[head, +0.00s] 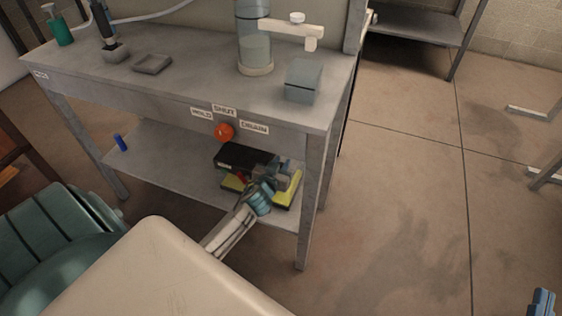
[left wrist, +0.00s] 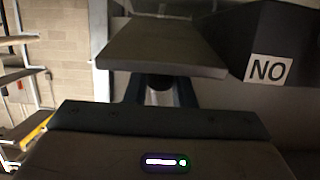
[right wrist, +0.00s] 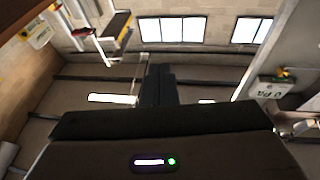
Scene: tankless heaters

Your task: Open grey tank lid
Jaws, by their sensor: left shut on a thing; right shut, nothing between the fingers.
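My left gripper (head: 266,188) is in front of the lower shelf's right part, below the table edge. It is shut on a grey piece, only partly visible at its fingertips. In the left wrist view a flat grey slab (left wrist: 165,47) lies just past the fingers, with a dark round part below it between them. I cannot tell whether that slab is the tank lid. A grey box (head: 303,82) with a flat closed top stands on the table's front right corner, above and apart from the left gripper. My right gripper (head: 541,302) is shut and empty at the bottom right, away from the table.
The grey table (head: 185,88) carries a clear cylinder (head: 254,52), a small tray (head: 152,63) and a green bottle (head: 58,28). An orange knob (head: 224,131) sits below the labels. A black box (head: 238,156) lies on the shelf.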

